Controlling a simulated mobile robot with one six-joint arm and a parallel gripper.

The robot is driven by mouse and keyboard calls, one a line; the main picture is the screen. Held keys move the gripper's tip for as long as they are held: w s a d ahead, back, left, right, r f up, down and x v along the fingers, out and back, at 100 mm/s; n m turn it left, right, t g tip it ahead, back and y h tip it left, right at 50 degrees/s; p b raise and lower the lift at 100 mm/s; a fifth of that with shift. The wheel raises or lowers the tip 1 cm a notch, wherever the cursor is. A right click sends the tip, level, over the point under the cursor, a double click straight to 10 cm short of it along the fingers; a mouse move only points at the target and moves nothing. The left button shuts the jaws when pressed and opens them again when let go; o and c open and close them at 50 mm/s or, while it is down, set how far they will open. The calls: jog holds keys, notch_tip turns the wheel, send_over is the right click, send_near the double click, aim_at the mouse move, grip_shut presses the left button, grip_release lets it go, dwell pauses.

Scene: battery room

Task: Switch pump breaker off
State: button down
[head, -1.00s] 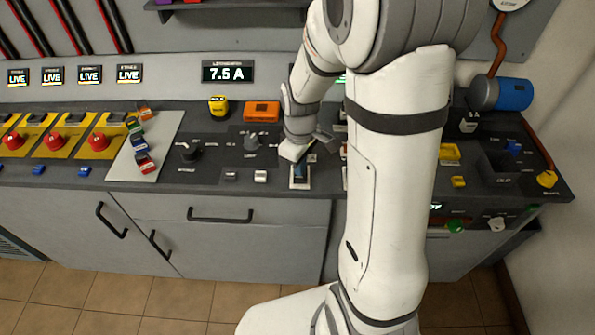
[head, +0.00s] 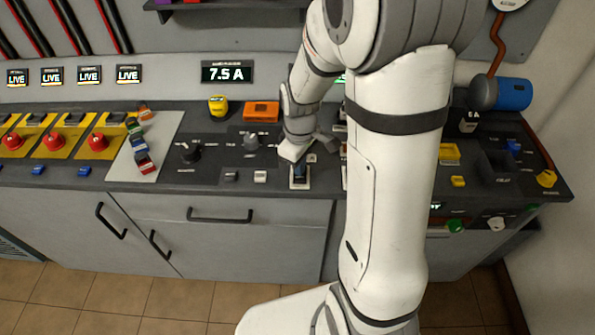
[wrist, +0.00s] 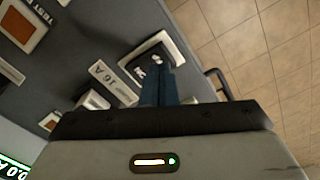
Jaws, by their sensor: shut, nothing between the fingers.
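A breaker in a white frame (head: 299,186) sits near the front edge of the dark counter panel. It also shows in the wrist view (wrist: 138,56), next to a "16 A" label. Its name cannot be read. My gripper (head: 299,172) is shut and empty, pointing down at this breaker. In the wrist view its dark blue fingertips (wrist: 158,72) overlap the framed opening. They hide most of the lever, so its position and any contact cannot be told.
A rotary knob (head: 189,152), a small white switch (head: 260,176) and an orange box (head: 261,111) lie left of the gripper. Red buttons on yellow plates (head: 97,142) are at far left. The display (head: 235,72) reads 7.5 A. My arm hides the counter to the right.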

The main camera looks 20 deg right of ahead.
aim_at(300, 178)
jog(key=shift+f+b, duration=0.8)
jog(key=shift+f, duration=0.2)
dwell(0.5)
jog(key=shift+r+p, duration=2.6)
jog(key=shift+r, duration=0.9)
jog(key=s+r+m+t, duration=0.3)
jog(key=s+r+m, duration=0.5)
jog(key=s+r, duration=0.6)
jog(key=shift+s+a, duration=0.2)
